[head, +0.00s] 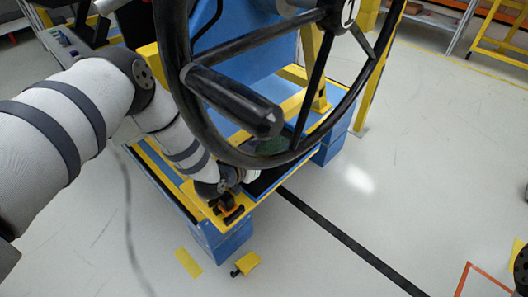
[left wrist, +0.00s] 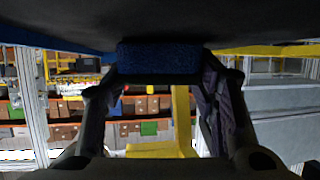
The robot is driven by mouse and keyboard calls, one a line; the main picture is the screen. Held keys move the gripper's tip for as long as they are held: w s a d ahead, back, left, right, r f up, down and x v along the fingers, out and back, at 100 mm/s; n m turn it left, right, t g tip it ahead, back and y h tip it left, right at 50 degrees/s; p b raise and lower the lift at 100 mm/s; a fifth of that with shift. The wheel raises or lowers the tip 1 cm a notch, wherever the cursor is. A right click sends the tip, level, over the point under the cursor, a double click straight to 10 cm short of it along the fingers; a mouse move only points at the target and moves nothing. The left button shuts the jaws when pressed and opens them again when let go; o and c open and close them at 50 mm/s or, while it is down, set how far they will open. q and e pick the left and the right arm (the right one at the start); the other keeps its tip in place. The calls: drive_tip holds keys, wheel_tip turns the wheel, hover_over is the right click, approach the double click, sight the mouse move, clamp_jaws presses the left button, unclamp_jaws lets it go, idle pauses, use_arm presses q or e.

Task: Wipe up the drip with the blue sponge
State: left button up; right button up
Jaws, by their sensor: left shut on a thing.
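My left gripper (left wrist: 158,80) is shut on the blue sponge (left wrist: 158,57), which spans its two fingertips in the left wrist view. The sponge lies close to a dark surface along the top of that view; I cannot tell whether they touch. In the head view, my left gripper (head: 232,180) is low at the front corner of the blue and yellow module, below the steering wheel (head: 240,112). The sponge is not visible there. A dark green patch (head: 270,146) shows behind the wheel rim; I cannot tell whether it is the drip.
The large black wheel and its thick handle hang over the work area. A yellow frame (head: 290,104) edges the module. An orange and black part (head: 230,208) sits at its front corner. A small yellow piece (head: 247,263) lies on the open floor.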

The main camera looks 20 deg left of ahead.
sight(282, 139)
use_arm(q)
drive_tip(key=shift+w+d+b, duration=0.2)
drive_tip(key=shift+w+d, duration=0.05)
drive_tip(key=shift+w, duration=0.35)
drive_tip(key=shift+w+d+b, duration=0.2)
drive_tip(key=shift+w, duration=0.4)
drive_tip(key=w, duration=0.1)
drive_tip(key=w+d+b, duration=0.1)
drive_tip(key=shift+w+f+b, duration=0.15)
drive_tip(key=shift+w+b, duration=0.15)
drive_tip(key=shift+w+d, duration=0.1)
drive_tip(key=shift+w, duration=0.2)
drive_tip(key=shift+r, duration=0.2)
use_arm(e)
drive_tip(key=shift+s+f+g, duration=0.15)
drive_tip(key=shift+s+f, duration=0.2)
drive_tip(key=shift+f, duration=0.3)
drive_tip(key=shift+s+f+g, duration=0.15)
drive_tip(key=shift+s+f, duration=0.15)
drive_tip(key=shift+f, duration=0.3)
use_arm(q)
drive_tip(key=shift+r, duration=0.1)
drive_tip(key=shift+r+p, duration=2.8)
drive_tip(key=shift+r, duration=1.8)
drive_tip(key=shift+f, duration=0.25)
use_arm(e)
drive_tip(key=w+r+t, duration=0.1)
drive_tip(key=w+r, duration=0.2)
drive_tip(key=r, duration=0.2)
drive_tip(key=shift+w, duration=0.2)
